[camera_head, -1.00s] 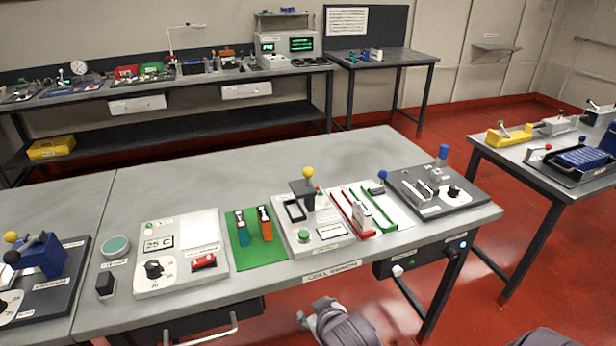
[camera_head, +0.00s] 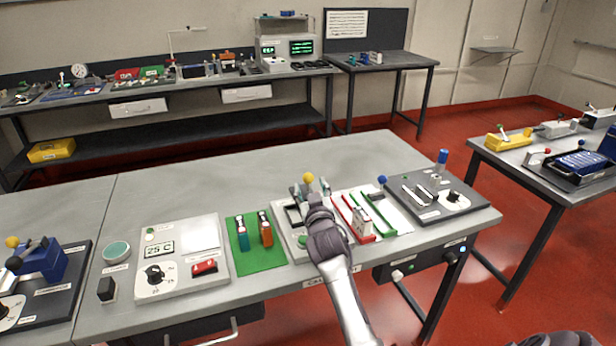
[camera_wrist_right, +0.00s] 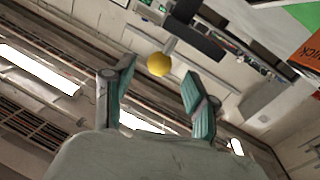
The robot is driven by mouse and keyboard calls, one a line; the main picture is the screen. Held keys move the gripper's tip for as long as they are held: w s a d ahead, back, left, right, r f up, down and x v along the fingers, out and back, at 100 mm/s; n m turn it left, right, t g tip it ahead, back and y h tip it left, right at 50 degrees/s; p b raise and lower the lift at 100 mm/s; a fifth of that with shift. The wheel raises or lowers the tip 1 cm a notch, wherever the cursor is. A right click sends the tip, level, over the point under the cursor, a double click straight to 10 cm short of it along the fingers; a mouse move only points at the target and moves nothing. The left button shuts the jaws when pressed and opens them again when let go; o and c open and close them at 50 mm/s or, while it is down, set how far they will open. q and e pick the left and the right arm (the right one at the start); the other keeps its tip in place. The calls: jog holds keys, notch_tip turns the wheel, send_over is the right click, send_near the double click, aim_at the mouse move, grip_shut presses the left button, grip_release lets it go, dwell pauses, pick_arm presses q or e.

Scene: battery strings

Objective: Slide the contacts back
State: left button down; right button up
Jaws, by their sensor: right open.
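The test station (camera_head: 284,235) in the middle of the bench carries a yellow ball knob (camera_head: 308,178). My right gripper (camera_head: 307,191) is over this station, close by the knob, and its hand and arm hide much of the station. In the right wrist view the right gripper's two teal-padded fingers (camera_wrist_right: 160,72) are spread apart. The yellow knob (camera_wrist_right: 159,64) shows between their tips there, with a dark bar and a pale stem beyond it. I cannot tell whether a finger touches the knob. I cannot pick out the contacts. My left gripper is not in view.
A green mat (camera_head: 257,259) with a teal and an orange cell stands left of the station. Red (camera_head: 355,219) and green (camera_head: 379,214) rails and a blue knob (camera_head: 382,180) are close on the right. The back of the bench (camera_head: 220,175) is clear.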

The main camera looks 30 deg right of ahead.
aim_at(309, 182)
jog(key=x, duration=0.5)
grip_shut()
dwell(0.3)
